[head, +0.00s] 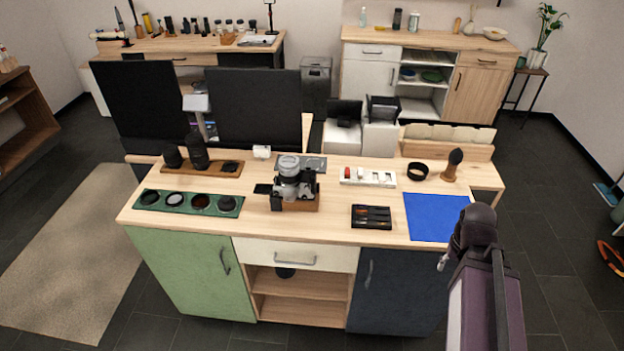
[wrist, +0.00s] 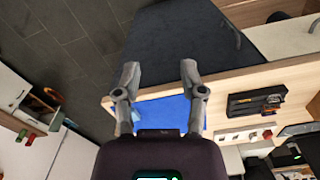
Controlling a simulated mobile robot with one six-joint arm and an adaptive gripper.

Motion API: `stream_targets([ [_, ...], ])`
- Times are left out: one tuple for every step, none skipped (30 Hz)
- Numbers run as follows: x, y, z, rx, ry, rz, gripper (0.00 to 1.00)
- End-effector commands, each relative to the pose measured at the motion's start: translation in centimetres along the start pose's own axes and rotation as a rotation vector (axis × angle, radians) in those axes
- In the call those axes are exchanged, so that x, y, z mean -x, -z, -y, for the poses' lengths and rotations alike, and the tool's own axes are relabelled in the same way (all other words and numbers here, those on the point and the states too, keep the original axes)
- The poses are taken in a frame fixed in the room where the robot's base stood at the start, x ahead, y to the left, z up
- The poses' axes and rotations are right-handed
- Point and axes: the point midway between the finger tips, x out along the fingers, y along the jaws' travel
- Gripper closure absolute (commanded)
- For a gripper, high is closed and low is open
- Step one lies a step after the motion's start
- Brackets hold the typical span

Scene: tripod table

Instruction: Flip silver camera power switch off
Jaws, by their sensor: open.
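The silver camera (head: 289,170) with a dark lens sits on a small wooden stand (head: 301,204) near the middle of the table. Its power switch is too small to make out in the head view. I cannot pick out the camera for sure in the wrist view. My gripper (wrist: 159,69) is open and empty, its two fingers apart above the table's front edge by the blue mat. In the head view my arm is at the lower right, well to the right of the camera, and hides most of the gripper.
The blue mat (head: 436,217) lies at the table's right end. A black tool tray (head: 371,223) and a white tray (head: 367,181) lie between it and the camera. A green tray (head: 189,211) of lens filters is left. Dark lenses (head: 197,153) stand behind it.

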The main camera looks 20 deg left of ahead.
Motion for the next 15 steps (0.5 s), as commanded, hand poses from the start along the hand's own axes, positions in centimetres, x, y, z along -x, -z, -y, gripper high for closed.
stream_targets([
  [0.1, 0.2, 0.1, 0.006, 0.001, 0.000, 0.47],
  [0.2, 0.3, 0.2, 0.013, 0.003, -0.001, 0.47],
  [0.3, 0.5, 0.4, 0.025, 0.006, -0.001, 0.47],
  [0.5, 0.8, 0.7, 0.038, 0.008, -0.002, 0.47],
  [0.6, 1.1, 0.9, 0.054, 0.012, -0.003, 0.47],
  [0.9, 1.6, 1.8, 0.083, 0.018, -0.004, 0.47],
  [1.2, 2.0, 2.4, 0.109, 0.023, -0.005, 0.47],
  [1.4, 2.5, 3.0, 0.139, 0.029, -0.007, 0.47],
  [1.9, 3.2, 3.7, 0.182, 0.037, -0.009, 0.47],
  [2.2, 3.8, 4.3, 0.219, 0.046, -0.012, 0.47],
  [2.6, 4.5, 5.1, 0.260, 0.054, -0.015, 0.47],
  [3.1, 5.4, 6.1, 0.319, 0.066, -0.019, 0.47],
  [3.6, 6.1, 7.0, 0.367, 0.076, -0.022, 0.47],
  [4.0, 6.8, 8.0, 0.419, 0.087, -0.027, 0.47],
  [4.7, 7.8, 9.3, 0.490, 0.101, -0.033, 0.47],
])
